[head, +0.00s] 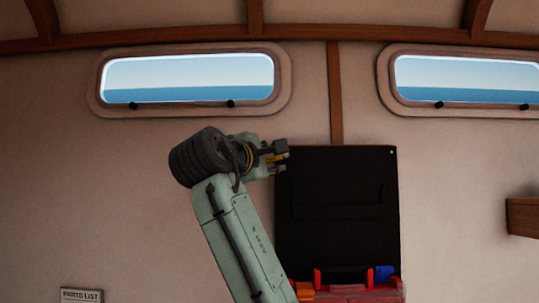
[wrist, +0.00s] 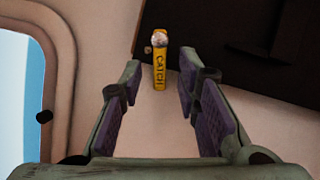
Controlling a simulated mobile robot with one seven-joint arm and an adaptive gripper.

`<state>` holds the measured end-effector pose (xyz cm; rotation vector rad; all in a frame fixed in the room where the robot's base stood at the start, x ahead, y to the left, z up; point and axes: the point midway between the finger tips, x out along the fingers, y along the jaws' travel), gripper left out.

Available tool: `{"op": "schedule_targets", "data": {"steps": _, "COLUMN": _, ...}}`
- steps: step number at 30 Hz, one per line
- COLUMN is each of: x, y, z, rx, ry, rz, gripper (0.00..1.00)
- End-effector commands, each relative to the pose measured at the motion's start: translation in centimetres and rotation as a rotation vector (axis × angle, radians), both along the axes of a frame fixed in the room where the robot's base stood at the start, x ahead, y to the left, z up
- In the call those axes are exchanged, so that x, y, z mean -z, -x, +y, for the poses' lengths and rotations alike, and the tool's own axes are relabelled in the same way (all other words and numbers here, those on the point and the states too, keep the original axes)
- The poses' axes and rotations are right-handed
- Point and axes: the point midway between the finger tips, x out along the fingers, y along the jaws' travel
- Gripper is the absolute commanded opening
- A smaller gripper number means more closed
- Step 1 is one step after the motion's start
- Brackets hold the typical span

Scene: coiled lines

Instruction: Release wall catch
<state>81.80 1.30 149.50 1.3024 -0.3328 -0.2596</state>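The wall catch (wrist: 160,70) is a yellow upright piece lettered "CATCH" with a pale round knob at its top. In the wrist view it sits at the edge of a black panel (wrist: 240,40), ahead of my gripper (wrist: 158,85). The gripper's two fingers with purple pads are apart, with the catch lying between and beyond their tips; nothing is held. In the head view my gripper (head: 275,157) is at the upper left corner of the black panel (head: 335,215), and the catch cannot be clearly made out there.
Red, orange and blue items (head: 350,283) lie below the panel in the head view. Two windows (head: 190,78) are in the wall above. A wooden shelf (head: 522,217) is at the right, and a "PARTS LIST" plate (head: 82,295) is low on the left.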

Motion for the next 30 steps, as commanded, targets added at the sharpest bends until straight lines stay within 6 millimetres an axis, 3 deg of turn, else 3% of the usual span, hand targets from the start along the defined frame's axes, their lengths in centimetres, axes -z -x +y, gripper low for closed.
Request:
{"op": "schedule_targets", "data": {"steps": 7, "x": 0.03, "y": -0.04, "z": -0.04, "rx": 0.0, "ry": 0.0, "rz": 0.0, "gripper": 0.29}}
{"op": "schedule_targets", "data": {"steps": 20, "x": 0.02, "y": -0.01, "z": -0.03, "rx": 0.0, "ry": 0.0, "rz": 0.0, "gripper": 0.01}}
{"op": "schedule_targets", "data": {"steps": 30, "x": -0.01, "y": -0.01, "z": -0.01, "rx": 0.0, "ry": -0.008, "rz": 0.0, "gripper": 0.0}}
